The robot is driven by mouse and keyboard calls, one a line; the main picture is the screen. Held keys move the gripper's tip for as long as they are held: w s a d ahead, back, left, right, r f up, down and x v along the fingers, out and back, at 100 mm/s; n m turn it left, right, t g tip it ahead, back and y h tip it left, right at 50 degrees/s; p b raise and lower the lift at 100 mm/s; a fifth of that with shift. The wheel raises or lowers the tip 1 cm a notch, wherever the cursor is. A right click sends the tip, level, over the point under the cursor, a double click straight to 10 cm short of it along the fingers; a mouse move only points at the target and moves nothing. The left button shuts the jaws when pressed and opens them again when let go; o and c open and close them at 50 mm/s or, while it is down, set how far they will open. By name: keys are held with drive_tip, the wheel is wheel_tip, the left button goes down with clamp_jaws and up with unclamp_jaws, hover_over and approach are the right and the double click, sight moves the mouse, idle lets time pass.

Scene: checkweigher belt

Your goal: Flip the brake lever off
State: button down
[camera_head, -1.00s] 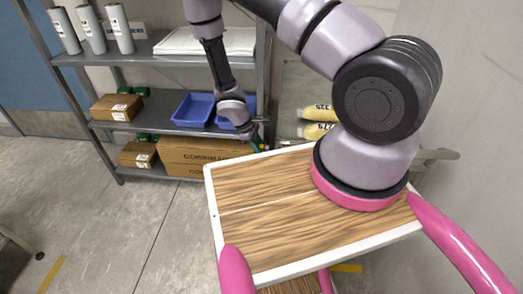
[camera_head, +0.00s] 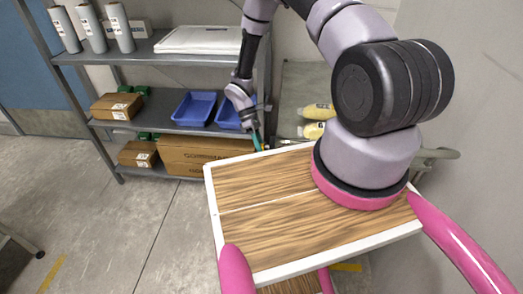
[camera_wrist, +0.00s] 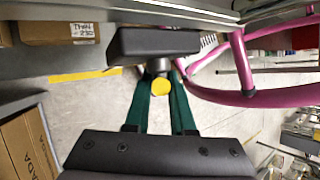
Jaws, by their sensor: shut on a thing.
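My gripper (camera_head: 257,142) is beyond the far edge of my own wooden deck, beside the right end of the shelf, its teal fingers pointing down. In the wrist view the two green fingers (camera_wrist: 160,82) are close together. They are shut on a small lever with a round yellow knob (camera_wrist: 160,88), which shows between them. A dark grey block (camera_wrist: 152,42) sits just past the knob. The lever's stem is mostly hidden. In the head view my gripper and deck edge hide the lever.
A grey shelf (camera_head: 160,46) with blue bins (camera_head: 195,108) and cardboard boxes (camera_head: 198,153) stands close left of my gripper. Yellow bottles (camera_head: 318,111) lie just right of it. A wall closes the right side. Open floor (camera_head: 100,225) lies at left.

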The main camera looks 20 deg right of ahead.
drive_tip(key=shift+s+g, duration=0.1)
drive_tip(key=shift+g, duration=0.6)
drive_tip(key=c, duration=0.8)
unclamp_jaws()
drive_tip(key=shift+o, duration=0.2)
drive_tip(key=v, duration=1.1)
drive_tip(key=shift+d+f, duration=0.1)
drive_tip(key=shift+d, duration=0.05)
